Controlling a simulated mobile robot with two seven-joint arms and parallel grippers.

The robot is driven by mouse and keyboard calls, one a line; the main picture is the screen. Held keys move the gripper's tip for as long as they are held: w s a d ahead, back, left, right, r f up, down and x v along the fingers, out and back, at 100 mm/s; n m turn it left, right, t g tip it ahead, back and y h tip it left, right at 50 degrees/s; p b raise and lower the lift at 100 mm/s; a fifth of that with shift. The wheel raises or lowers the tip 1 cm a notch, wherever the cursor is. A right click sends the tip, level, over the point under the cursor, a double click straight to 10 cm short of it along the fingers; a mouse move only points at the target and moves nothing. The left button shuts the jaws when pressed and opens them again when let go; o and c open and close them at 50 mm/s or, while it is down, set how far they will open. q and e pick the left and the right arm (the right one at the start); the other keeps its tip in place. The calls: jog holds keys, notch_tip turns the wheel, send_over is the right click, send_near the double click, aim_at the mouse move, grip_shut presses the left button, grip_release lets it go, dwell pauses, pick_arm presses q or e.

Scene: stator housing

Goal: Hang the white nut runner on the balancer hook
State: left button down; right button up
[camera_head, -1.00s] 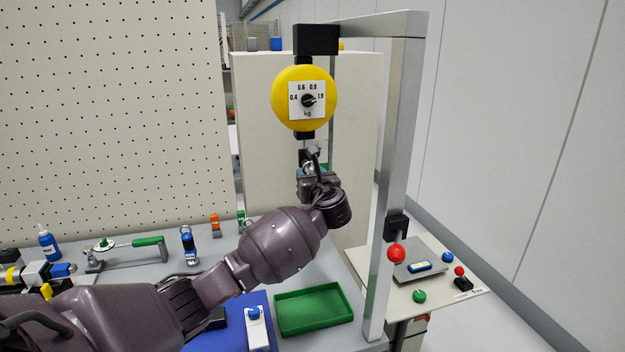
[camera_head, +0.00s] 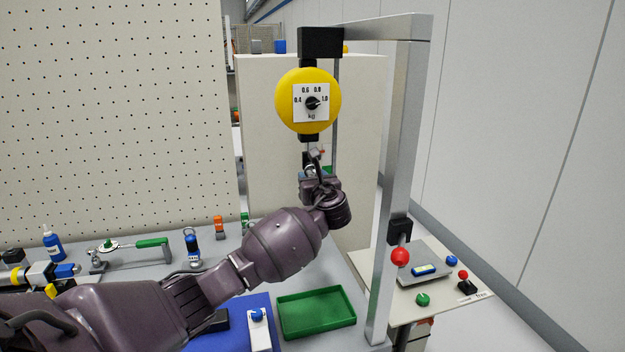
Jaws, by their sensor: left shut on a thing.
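The yellow balancer (camera_head: 308,118) hangs from the black block on the frame's top arm, with its dial facing me. A short dark fitting (camera_head: 308,138) sits beneath it; the hook itself is too small and covered to make out. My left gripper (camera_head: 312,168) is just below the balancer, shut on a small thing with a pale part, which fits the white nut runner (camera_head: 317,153). My wrist hides most of it. I cannot tell whether it touches the hook. My right gripper is out of view.
A metal post (camera_head: 394,200) with a red knob (camera_head: 400,257) stands right of my arm. A green tray (camera_head: 316,331) and a white block with a blue knob (camera_head: 260,335) lie below. Blue (camera_head: 192,248) and orange (camera_head: 219,228) tools stand behind my forearm.

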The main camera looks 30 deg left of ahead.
pick_arm(q)
jog(key=shift+r, duration=0.15)
jog(key=shift+c, duration=2.2)
grip_release()
jog(key=shift+f, duration=0.2)
jog(key=shift+v, duration=2.35)
jog(key=b+v, duration=0.1)
jog(key=v, duration=0.9)
jog(key=shift+s+d, duration=0.2)
jog(key=shift+s, duration=0.1)
jog(key=shift+r, duration=0.1)
